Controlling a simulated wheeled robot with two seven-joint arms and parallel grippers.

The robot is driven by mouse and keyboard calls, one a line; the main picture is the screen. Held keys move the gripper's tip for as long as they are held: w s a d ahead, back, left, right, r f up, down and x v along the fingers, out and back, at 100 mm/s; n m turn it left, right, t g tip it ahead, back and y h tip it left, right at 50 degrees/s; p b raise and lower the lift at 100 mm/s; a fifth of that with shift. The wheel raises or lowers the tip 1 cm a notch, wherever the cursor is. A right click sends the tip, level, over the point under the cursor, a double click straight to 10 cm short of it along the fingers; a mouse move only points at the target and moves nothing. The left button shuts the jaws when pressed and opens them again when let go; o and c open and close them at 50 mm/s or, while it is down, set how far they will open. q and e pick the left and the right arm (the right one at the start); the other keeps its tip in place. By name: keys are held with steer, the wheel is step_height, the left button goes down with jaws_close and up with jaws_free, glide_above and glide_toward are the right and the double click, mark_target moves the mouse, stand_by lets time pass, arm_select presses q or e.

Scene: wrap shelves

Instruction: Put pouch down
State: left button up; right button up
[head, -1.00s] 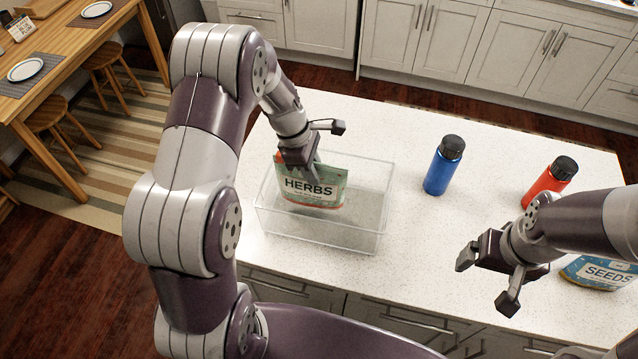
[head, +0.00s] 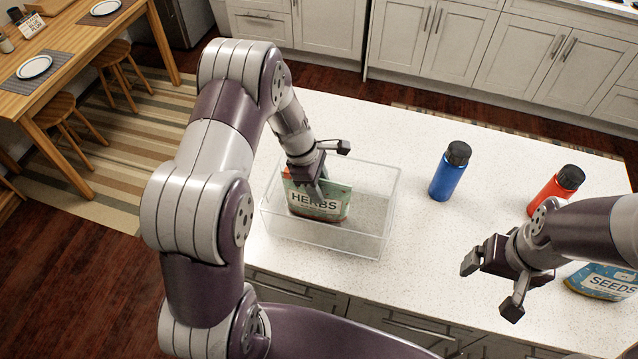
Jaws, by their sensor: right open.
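The green herbs pouch (head: 326,209) stands roughly upright, a little tilted, inside the clear bin (head: 372,246) on the white counter. Its label faces me. My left gripper (head: 331,167) is at the pouch's top edge, with its fingers spread wide. One finger is in front of the upper part of the pouch and hides some of it; the other is out above and to the right. Whether the pouch rests on the bin floor is hard to tell. My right gripper (head: 492,284) is open and empty over the counter's front right.
A blue bottle (head: 449,175) and a red bottle (head: 553,194) stand right of the bin. A blue seeds pouch (head: 604,283) is at the right, partly behind my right arm. The counter (head: 438,245) between the bin and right gripper is clear.

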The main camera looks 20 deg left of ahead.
arm_select(q)
steer(key=b+v, duration=0.2)
steer(key=v, duration=0.9)
steer(key=shift+s+a+r+b, duration=0.1)
steer(key=shift+r+b, duration=0.3)
steer(key=s+d+m+t+y, duration=0.1)
steer(key=s+d+m+y, duration=0.2)
steer(key=s+m, duration=1.2)
steer(key=d+m, duration=0.1)
steer(key=m, duration=0.3)
steer(key=shift+f, duration=0.15)
